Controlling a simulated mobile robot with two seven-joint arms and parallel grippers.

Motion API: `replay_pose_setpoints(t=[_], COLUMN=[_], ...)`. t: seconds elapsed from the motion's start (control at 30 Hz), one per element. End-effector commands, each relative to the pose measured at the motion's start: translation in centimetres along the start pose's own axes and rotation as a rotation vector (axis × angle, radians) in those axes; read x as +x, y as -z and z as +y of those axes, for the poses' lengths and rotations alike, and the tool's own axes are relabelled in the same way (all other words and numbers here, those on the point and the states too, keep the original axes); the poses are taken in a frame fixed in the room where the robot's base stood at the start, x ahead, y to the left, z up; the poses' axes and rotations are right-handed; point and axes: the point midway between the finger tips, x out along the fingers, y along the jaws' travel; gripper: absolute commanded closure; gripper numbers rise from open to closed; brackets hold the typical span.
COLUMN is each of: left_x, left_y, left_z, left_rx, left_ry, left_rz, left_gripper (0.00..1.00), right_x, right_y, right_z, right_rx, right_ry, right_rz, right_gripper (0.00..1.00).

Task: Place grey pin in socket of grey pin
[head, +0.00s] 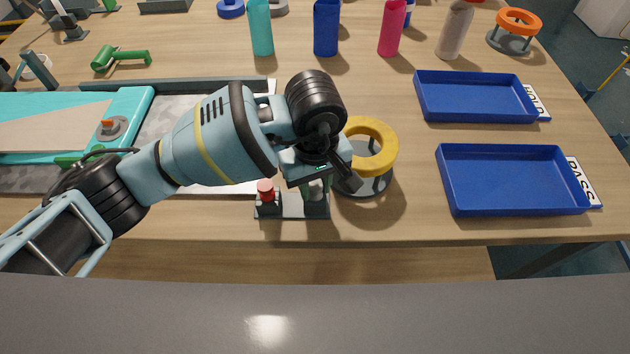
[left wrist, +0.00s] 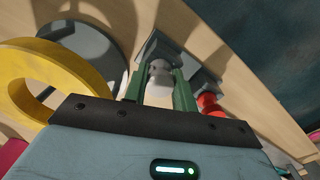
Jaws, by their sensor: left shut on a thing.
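My left gripper (head: 318,186) is over the right part of a small pin stand (head: 290,212) at the table's front edge. In the left wrist view its green fingers (left wrist: 160,88) are closed around the grey pin (left wrist: 160,75), which is pale and rounded. A dark grey socket block (left wrist: 152,48) lies just beyond the pin; I cannot tell how deep the pin sits in it. In the head view the gripper hides the grey pin. The red pin (head: 265,188) stands upright in the stand's left socket and also shows in the left wrist view (left wrist: 208,103). My right gripper is out of view.
A yellow ring (head: 387,135) on a grey base stands close to the right of the gripper. Two blue trays (head: 475,120) (head: 515,212) lie farther right. Several bottles (head: 326,28) stand at the back. A teal track (head: 130,105) is at left.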

Motion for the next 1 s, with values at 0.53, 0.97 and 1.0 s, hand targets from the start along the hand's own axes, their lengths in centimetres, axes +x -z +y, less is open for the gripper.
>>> replay_pose_setpoints(t=[0.53,0.97,1.0], left_x=[-0.5,-7.9,-8.6], left_y=[0.0,0.1,0.1], left_z=[0.0,0.1,0.1], left_rx=[0.0,0.0,0.0], left_ry=[0.0,-0.002,-0.002], left_rz=[0.001,0.004,0.003], left_gripper=[0.52,0.52,0.52], right_x=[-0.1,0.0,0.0], right_y=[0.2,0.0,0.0], right_z=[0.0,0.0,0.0], right_rx=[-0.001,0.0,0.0], right_ry=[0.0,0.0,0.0], right_rz=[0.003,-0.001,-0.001], right_gripper=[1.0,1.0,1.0])
